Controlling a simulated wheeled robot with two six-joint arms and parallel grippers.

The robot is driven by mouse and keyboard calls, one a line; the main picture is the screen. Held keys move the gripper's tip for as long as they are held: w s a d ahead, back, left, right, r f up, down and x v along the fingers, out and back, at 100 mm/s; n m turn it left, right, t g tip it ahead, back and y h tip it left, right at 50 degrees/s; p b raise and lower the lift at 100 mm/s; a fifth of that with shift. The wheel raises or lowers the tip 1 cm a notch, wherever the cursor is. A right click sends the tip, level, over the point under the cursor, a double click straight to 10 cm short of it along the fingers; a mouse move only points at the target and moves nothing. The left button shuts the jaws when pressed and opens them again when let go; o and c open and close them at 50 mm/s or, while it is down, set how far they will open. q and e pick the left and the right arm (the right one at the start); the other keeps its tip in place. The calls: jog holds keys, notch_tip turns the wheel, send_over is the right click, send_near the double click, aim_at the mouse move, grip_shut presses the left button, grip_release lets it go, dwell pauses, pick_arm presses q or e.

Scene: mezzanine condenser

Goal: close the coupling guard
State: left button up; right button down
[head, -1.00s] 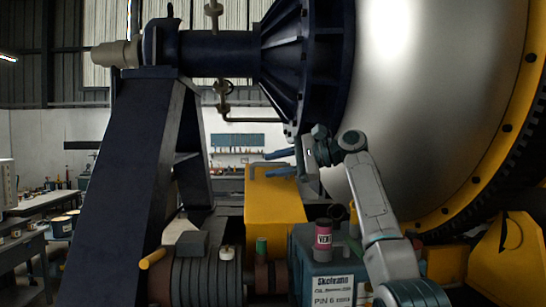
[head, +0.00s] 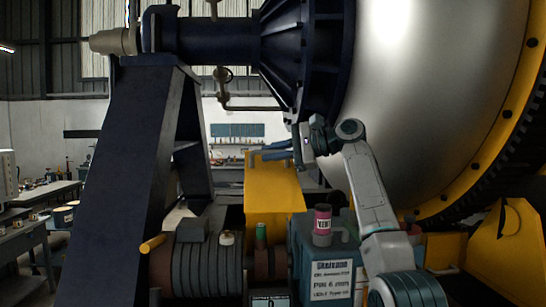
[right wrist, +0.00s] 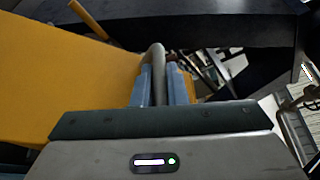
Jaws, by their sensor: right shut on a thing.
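The coupling guard (head: 272,188) is a yellow cover in the middle of the head view, behind the teal machine housing. Its broad yellow face (right wrist: 65,75) fills the left of the right wrist view. My right gripper (head: 274,151) reaches in from the right to the guard's top edge. In the right wrist view its two blue fingers (right wrist: 160,86) are shut on a grey curved bar, the handle (right wrist: 157,58), beside the yellow face. How the handle joins the guard is partly hidden. I cannot tell the guard's exact angle. My left gripper is not in view.
A pink can (head: 323,222) stands on the teal housing (head: 328,258), close to my right forearm. A ribbed cylinder (head: 202,268) lies in front left. A dark support leg (head: 125,180) rises at left. The big silver drum (head: 430,95) is close on the right.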

aim_at(275, 179)
jog(key=shift+n+t, duration=0.4)
jog(key=shift+n, duration=0.3)
jog(key=s+f+b, duration=0.1)
jog(key=f+b, duration=0.1)
jog(key=b, duration=0.1)
jog(key=s+f+b, duration=0.2)
jog(key=b, duration=0.1)
jog(key=shift+s+f+y+b, duration=0.15)
jog(key=shift+s+y+b, duration=0.15)
jog(key=shift+b, duration=0.2)
jog(key=c, duration=1.5)
grip_release()
jog(key=shift+o, duration=0.2)
jog(key=b+v, duration=0.4)
jog(key=v, duration=0.7)
